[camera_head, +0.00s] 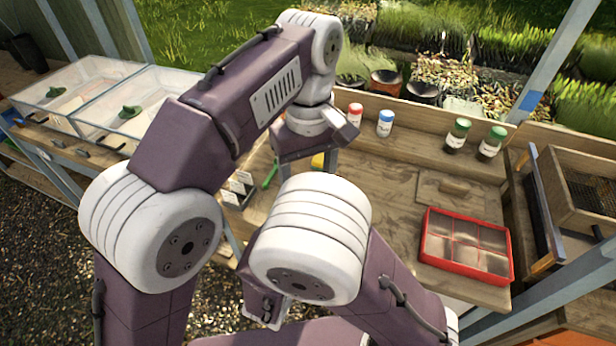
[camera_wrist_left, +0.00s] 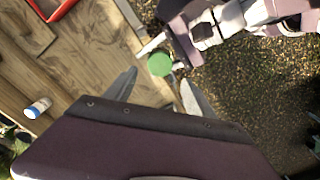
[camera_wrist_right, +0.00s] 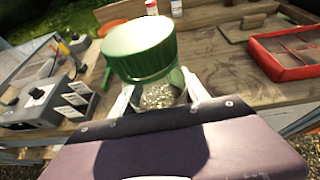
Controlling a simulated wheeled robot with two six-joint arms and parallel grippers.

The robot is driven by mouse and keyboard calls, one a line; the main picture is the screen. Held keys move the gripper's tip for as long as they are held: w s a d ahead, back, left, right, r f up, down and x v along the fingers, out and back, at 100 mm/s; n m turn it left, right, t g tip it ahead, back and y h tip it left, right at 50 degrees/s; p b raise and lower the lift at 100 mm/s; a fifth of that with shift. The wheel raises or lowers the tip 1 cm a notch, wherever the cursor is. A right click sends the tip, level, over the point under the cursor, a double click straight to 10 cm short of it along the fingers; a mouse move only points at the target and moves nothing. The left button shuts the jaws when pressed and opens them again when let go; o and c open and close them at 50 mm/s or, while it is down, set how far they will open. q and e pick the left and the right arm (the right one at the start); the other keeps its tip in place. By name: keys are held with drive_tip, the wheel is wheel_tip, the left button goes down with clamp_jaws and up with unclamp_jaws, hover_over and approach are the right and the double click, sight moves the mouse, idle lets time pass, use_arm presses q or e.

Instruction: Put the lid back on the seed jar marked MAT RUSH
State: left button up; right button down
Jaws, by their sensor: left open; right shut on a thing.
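A seed jar (camera_wrist_right: 160,92) with pale seeds sits between the fingers of my right gripper (camera_wrist_right: 156,86), which is shut on it. A green lid (camera_wrist_right: 140,48) is over the jar's mouth; I cannot tell whether it is fully seated. The jar's marking is not readable. In the left wrist view the lid (camera_wrist_left: 160,64) shows from above, just beyond the tips of my open, empty left gripper (camera_wrist_left: 159,78). In the head view my left gripper (camera_head: 306,164) is over the bench's left part; my arms hide the jar and the right gripper's fingers.
Jars with red (camera_head: 355,115), blue (camera_head: 385,123) and green lids (camera_head: 458,135) (camera_head: 491,143) stand along the bench back. A red divided tray (camera_head: 425,250) is at the right. A grey box with label cards (camera_wrist_right: 40,110) is at the left. The bench middle is mostly clear.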

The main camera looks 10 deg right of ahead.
use_arm(q)
drive_tip(key=shift+f, duration=4)
clamp_jaws()
drive_tip(key=m, duration=0.4)
drive_tip(key=shift+m, duration=0.3)
drive_tip(key=m, duration=0.3)
drive_tip(key=shift+m, duration=0.3)
drive_tip(key=m, duration=0.5)
drive_tip(key=shift+m, duration=0.4)
drive_tip(key=m, duration=0.4)
drive_tip(key=shift+o, duration=0.8)
unclamp_jaws()
